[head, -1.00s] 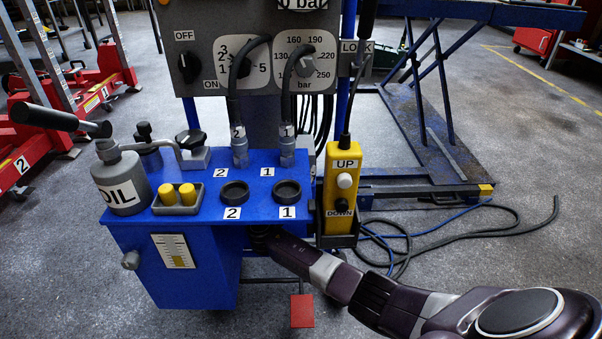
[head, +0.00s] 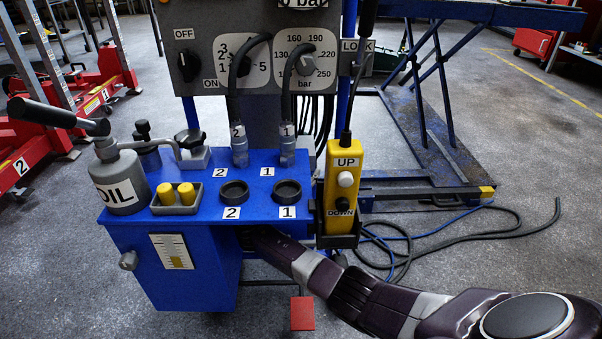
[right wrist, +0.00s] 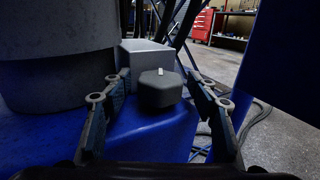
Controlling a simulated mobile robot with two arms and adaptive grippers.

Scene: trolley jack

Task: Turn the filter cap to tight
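In the right wrist view a dark faceted cap (right wrist: 160,90) with a small white mark on top sits on a blue surface, in front of a light grey block (right wrist: 145,53). I take it to be the filter cap. My right gripper (right wrist: 159,77) is open. Its two fingers stand left and right of the cap with a visible gap on each side. In the head view my right arm reaches under the front edge of the blue bench (head: 262,212); its gripper and this cap are hidden there. My left gripper is not in view.
A large grey cylinder (right wrist: 55,75) stands close to the left finger. A blue panel (right wrist: 278,50) is at upper right. In the head view a yellow pendant (head: 342,185) hangs beside my right arm, and a red pedal (head: 302,313) is below. Hoses lie on the floor.

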